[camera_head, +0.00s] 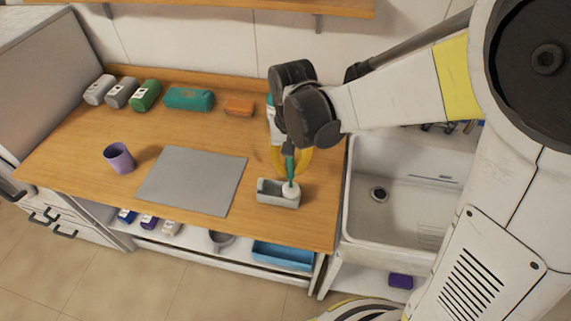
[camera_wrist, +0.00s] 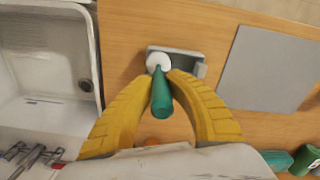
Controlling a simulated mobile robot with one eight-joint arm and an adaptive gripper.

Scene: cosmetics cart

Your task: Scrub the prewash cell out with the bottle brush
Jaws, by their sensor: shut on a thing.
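The bottle brush has a green handle (camera_wrist: 161,97) and a round white head (camera_wrist: 158,62). My gripper (camera_wrist: 162,82), with curved yellow fingers, is shut on the green handle. The small grey box (camera_head: 270,196), taken as the prewash cell, sits on the wooden counter near its front right. It also shows in the wrist view (camera_wrist: 186,53). In the head view, the white brush head (camera_head: 291,190) is at the box's right end. In the wrist view it covers the box's left end. The head hides that part, so how deep it sits cannot be told.
A grey mat (camera_head: 192,181) lies left of the box, with a purple cup (camera_head: 119,158) beyond it. Several cases, including a teal one (camera_head: 188,99), line the counter's back. A white sink (camera_head: 405,195) adjoins on the right. Bare wood separates the mat and box.

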